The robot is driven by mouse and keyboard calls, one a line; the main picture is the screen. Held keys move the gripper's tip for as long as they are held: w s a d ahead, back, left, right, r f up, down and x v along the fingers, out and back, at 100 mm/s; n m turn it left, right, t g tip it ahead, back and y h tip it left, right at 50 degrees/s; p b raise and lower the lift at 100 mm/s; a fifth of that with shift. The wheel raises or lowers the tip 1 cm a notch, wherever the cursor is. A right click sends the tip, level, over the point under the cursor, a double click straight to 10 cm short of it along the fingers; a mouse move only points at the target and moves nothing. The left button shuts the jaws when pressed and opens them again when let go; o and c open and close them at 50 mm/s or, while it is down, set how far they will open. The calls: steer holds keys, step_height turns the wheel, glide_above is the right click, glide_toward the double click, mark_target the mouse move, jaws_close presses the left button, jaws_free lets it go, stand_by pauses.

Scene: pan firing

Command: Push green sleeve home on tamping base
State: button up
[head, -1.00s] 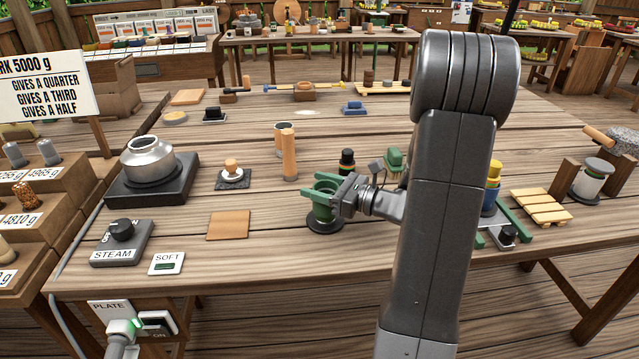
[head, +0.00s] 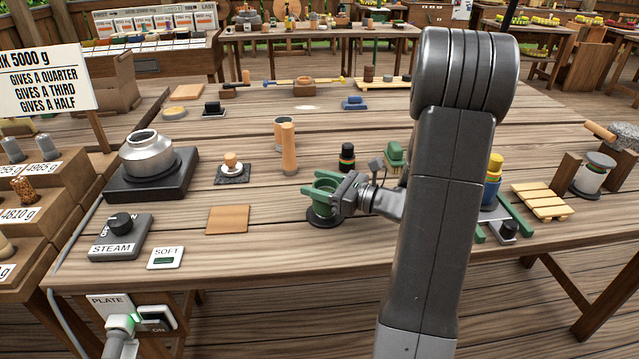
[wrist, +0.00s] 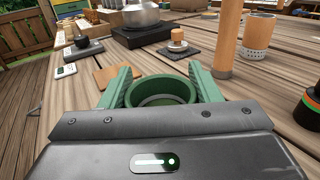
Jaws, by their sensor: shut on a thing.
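The green sleeve (head: 324,210) is a short round cup-like ring standing upright at the table's front middle. My gripper (head: 324,184) has green fingers and is shut on the sleeve, one finger on each side. In the wrist view the sleeve (wrist: 162,91) shows its open top between the two fingers, with a ring visible inside. The dark round tamping base (head: 325,223) shows as a rim under the sleeve. The sleeve looks low on this base; whether it is fully seated I cannot tell.
A wooden dowel (head: 289,150) stands behind the gripper, with a cup (head: 280,130) beyond it. A brown square (head: 229,219) lies to the left. The steam control (head: 120,235) and metal pot (head: 148,152) stand farther left. A black striped jar (head: 347,157) stands behind.

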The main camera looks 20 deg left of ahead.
steer(key=shift+f+b, duration=0.45)
steer(key=shift+f, duration=0.25)
steer(key=o, duration=1.2)
steer(key=d, duration=1.4)
steer(key=shift+a, duration=0.15)
steer(key=a, duration=1.3)
steer(key=shift+a, duration=0.15)
steer(key=shift+a+r, duration=0.1)
steer(key=shift+a, duration=0.2)
steer(key=shift+d+r+p, duration=0.1)
steer(key=shift+r+p, duration=0.2)
